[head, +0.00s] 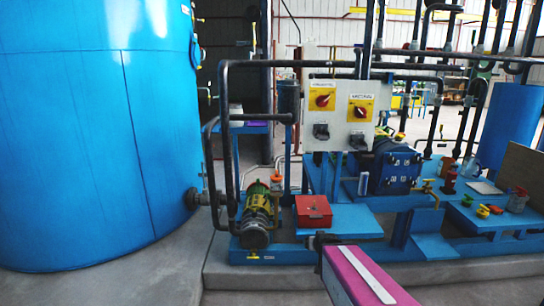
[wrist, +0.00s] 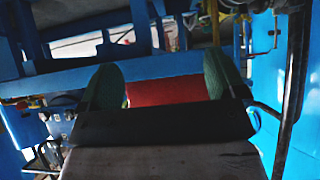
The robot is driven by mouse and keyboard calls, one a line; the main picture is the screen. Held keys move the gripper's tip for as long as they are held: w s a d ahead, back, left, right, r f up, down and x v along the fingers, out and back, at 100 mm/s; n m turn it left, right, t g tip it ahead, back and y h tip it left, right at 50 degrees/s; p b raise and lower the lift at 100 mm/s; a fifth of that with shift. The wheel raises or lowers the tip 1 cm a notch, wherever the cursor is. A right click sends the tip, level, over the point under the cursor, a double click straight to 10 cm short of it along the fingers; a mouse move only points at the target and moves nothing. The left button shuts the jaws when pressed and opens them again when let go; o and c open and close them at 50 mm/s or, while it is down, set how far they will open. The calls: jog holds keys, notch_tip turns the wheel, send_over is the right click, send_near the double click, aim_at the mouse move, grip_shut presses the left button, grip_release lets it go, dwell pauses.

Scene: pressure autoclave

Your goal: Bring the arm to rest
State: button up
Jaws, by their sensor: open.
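My gripper (wrist: 163,78) shows in the wrist view as two greenish finger pads set wide apart on a dark palm. It is open. A red surface shows between and beyond the pads, probably the red box; I cannot tell how far off it is. In the head view my magenta arm link with a white strip reaches in from the bottom edge, and its dark end is just in front of the blue stand. The red box (head: 314,211) sits on a blue platform (head: 345,223) beyond it. The fingers cannot be made out in the head view.
A large blue tank (head: 90,130) fills the left. Dark pipes (head: 228,150) frame the stand. A green-yellow pump (head: 257,218) is left of the box. Bare floor (head: 135,280) lies front left.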

jog(key=s+f+g, duration=0.2)
jog(key=s+g, duration=0.8)
jog(key=s, duration=0.1)
